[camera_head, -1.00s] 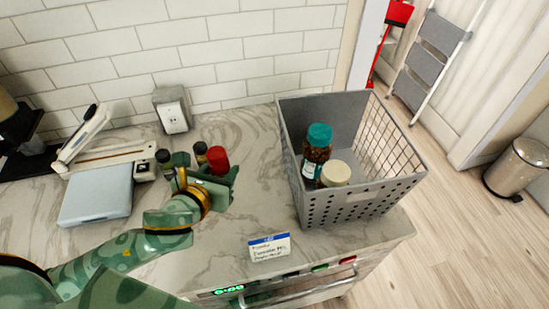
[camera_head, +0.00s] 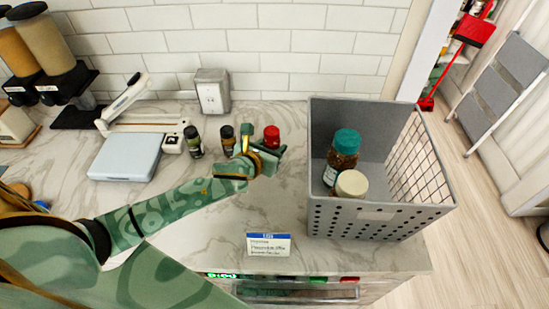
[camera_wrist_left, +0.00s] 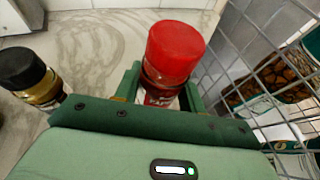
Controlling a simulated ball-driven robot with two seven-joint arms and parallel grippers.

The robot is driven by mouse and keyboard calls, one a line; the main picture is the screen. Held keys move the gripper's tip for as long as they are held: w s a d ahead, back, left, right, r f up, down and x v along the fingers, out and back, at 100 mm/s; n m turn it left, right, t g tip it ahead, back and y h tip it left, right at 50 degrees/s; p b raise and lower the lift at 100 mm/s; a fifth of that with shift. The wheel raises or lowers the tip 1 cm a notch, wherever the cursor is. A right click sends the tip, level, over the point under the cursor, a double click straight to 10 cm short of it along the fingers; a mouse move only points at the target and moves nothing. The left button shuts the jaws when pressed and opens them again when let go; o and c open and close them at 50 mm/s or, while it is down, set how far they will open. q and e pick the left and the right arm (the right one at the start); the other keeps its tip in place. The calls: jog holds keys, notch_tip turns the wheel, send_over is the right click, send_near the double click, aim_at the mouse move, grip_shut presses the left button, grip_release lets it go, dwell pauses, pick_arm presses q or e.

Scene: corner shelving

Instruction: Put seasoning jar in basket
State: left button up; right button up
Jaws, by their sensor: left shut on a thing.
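The red-capped seasoning jar (camera_head: 271,134) is at the left gripper, to the left of the basket in the head view. In the left wrist view the red-capped jar (camera_wrist_left: 172,55) stands upright between the green fingers. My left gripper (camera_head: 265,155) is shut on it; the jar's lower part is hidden. The grey basket (camera_head: 380,218) stands at the counter's right end. Its wire side (camera_wrist_left: 240,62) is close to the right of the jar in the wrist view. My right gripper is not in view.
The basket holds a teal-lidded jar (camera_head: 342,155) and a cream-lidded jar (camera_head: 351,184). Two dark-capped jars, one left (camera_head: 194,142) and one nearer (camera_head: 228,140), stand left of the gripper. A label card (camera_head: 268,244) stands at the front edge. A scale (camera_head: 126,158) sits further left.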

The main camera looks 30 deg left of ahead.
pick_arm(q)
jog(key=shift+w+a+f, duration=0.2)
jog(key=shift+w+f, duration=0.3)
jog(key=shift+f, duration=0.1)
notch_tip(320, 180, down, 4)
jog(key=shift+w+r+b, duration=0.15)
jog(key=shift+r+b, duration=0.1)
jog(key=shift+b, duration=0.7)
jog(key=o, duration=1)
jog(key=shift+o, duration=0.2)
